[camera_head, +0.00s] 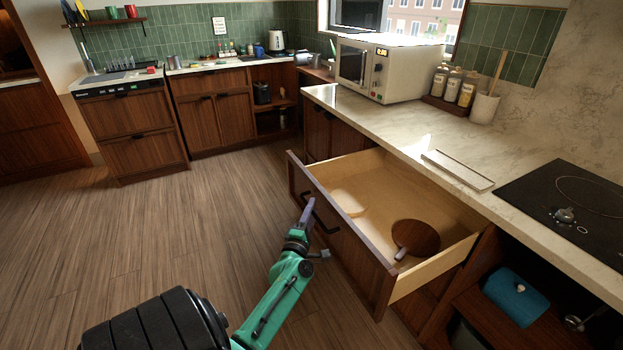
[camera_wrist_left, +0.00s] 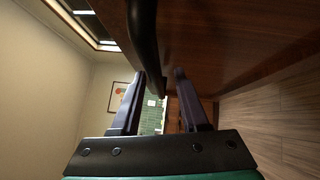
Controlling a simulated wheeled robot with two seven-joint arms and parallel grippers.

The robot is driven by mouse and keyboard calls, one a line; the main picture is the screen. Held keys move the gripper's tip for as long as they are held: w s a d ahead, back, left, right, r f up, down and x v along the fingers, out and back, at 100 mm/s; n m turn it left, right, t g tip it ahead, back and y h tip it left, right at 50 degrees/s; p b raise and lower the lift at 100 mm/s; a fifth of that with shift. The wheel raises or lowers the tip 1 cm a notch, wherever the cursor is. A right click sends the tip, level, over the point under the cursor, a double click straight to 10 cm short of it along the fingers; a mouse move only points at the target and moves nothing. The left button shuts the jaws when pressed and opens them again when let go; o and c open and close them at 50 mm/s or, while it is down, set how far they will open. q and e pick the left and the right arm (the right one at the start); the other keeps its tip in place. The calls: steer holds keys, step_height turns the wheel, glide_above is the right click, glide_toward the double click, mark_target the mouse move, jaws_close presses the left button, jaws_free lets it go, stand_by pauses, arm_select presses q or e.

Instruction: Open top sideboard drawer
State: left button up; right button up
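The top sideboard drawer (camera_head: 375,185) is pulled well out under the marble counter. Its pale wooden inside shows a round brown pan or board (camera_head: 415,238) with a light handle, and a pale round item (camera_head: 347,203). The dark drawer front (camera_head: 352,258) carries a black bar handle (camera_head: 328,225). My left gripper (camera_head: 308,208) is at the left end of this handle. In the left wrist view its two fingers (camera_wrist_left: 162,82) stand apart, with the black handle (camera_wrist_left: 146,45) reaching between their tips. Whether a finger touches it is unclear. My right gripper is out of view.
The marble counter (camera_head: 400,130) above the drawer holds a microwave (camera_head: 385,68), jars and a black cooktop (camera_head: 575,205). An open shelf with a blue item (camera_head: 516,296) lies right of the drawer. The wooden floor (camera_head: 190,225) to the left is clear.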

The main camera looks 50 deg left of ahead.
arm_select(q)
steer(key=b+v, duration=0.2)
steer(key=v, duration=1.2)
steer(key=shift+s, duration=0.3)
steer(key=shift+d, duration=0.15)
